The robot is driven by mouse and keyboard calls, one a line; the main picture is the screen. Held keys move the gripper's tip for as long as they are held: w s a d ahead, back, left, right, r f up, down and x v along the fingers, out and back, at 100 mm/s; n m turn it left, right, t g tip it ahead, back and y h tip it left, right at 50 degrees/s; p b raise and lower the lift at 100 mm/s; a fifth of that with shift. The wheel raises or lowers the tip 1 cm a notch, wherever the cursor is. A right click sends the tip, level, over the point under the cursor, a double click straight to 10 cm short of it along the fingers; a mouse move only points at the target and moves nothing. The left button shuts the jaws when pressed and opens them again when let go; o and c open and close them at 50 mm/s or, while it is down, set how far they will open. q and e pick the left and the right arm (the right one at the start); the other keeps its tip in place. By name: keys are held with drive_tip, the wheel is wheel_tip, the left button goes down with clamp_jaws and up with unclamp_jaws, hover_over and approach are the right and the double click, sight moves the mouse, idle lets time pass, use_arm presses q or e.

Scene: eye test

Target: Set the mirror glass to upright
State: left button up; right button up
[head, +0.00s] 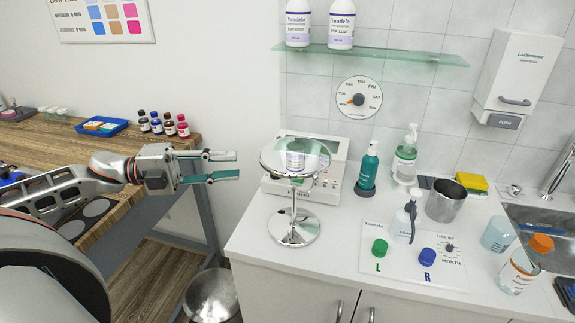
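The round mirror glass (281,160) sits on a chrome stand (294,226) near the left front of the white counter. The glass is tilted well back from upright and looks like a wide, flattened oval. It shows what seems to be a reflection of a white bottle with a purple label. My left gripper (238,165) is to the left of the glass at about its height in the picture, pointing right. Its two fingers are apart with nothing between them, and a gap shows between the fingertips and the rim. My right gripper is not in view.
A white device (333,181) stands close behind the mirror. A teal pump bottle (368,168), a white mat (372,265) with green and blue caps, and a metal cup (446,202) are to the right. A glass shelf (395,54) hangs above. A metal bin (212,294) stands below left.

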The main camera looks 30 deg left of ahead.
sight(261, 164)
use_arm(q)
drive_tip(key=b+x, duration=0.1)
drive_tip(key=x, duration=0.1)
drive_tip(key=b+x, duration=0.1)
drive_tip(key=x, duration=0.2)
drive_tip(key=b+x, duration=0.1)
drive_tip(key=x, duration=0.2)
drive_tip(key=shift+s+d+r+b, duration=0.1)
drive_tip(key=shift+s+d+b, duration=0.1)
drive_tip(key=shift+b, duration=0.15)
drive_tip(key=shift+r, duration=0.1)
clamp_jaws()
